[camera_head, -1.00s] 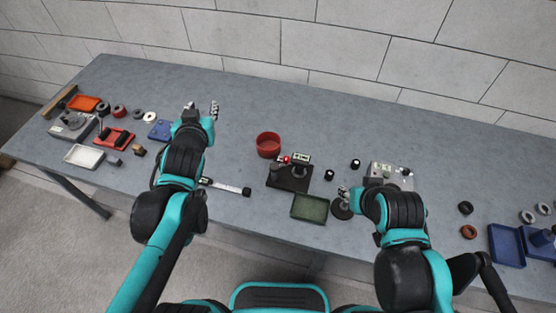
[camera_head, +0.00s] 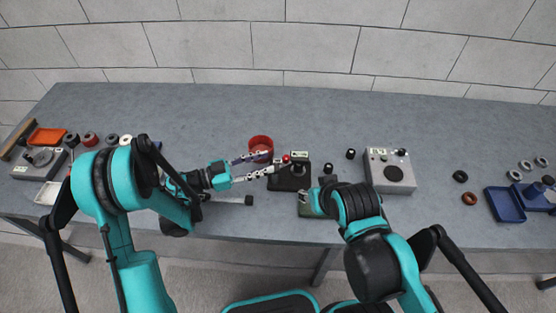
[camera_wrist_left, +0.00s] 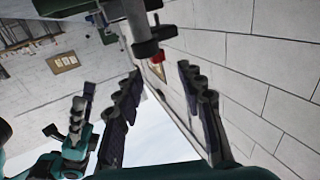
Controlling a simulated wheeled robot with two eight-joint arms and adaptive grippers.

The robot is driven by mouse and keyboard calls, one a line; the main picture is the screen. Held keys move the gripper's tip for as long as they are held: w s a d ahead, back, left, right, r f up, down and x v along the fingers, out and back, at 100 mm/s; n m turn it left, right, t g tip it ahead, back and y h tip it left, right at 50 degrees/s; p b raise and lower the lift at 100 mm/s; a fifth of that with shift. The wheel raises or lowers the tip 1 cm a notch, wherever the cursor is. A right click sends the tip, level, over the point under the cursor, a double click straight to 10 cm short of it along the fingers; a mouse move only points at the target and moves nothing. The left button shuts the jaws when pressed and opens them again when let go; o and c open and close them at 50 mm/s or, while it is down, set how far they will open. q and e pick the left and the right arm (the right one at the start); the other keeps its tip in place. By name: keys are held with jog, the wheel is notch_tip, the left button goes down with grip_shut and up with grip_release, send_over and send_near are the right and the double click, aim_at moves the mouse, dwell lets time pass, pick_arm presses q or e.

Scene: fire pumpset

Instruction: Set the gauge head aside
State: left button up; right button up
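The dark block fixture (camera_head: 290,178) stands at mid table, with a small red-topped part (camera_head: 286,159) and a small pale-labelled piece (camera_head: 300,155) at its top. I cannot tell for sure which part is the gauge head. My left gripper (camera_head: 262,164) is open, its fingers pointing right at the fixture's left side. In the left wrist view its two fingers (camera_wrist_left: 162,112) are spread apart, with a grey cylindrical part with a crossbar (camera_wrist_left: 144,38) beyond them and nothing gripped.
A red bowl (camera_head: 260,144) stands right behind my left fingers. A grey box with a round dial (camera_head: 391,171) and two small black cylinders are to the right. Blue trays and rings lie far right. The back of the table is clear.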

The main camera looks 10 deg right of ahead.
aim_at(286, 157)
pick_arm(q)
jog(key=d, duration=0.2)
jog(key=d+b, duration=0.1)
jog(key=d, duration=0.4)
jog(key=shift+w+d+f+b, duration=0.1)
jog(key=shift+w+d+b, duration=0.2)
jog(key=shift+d, duration=0.1)
grip_shut()
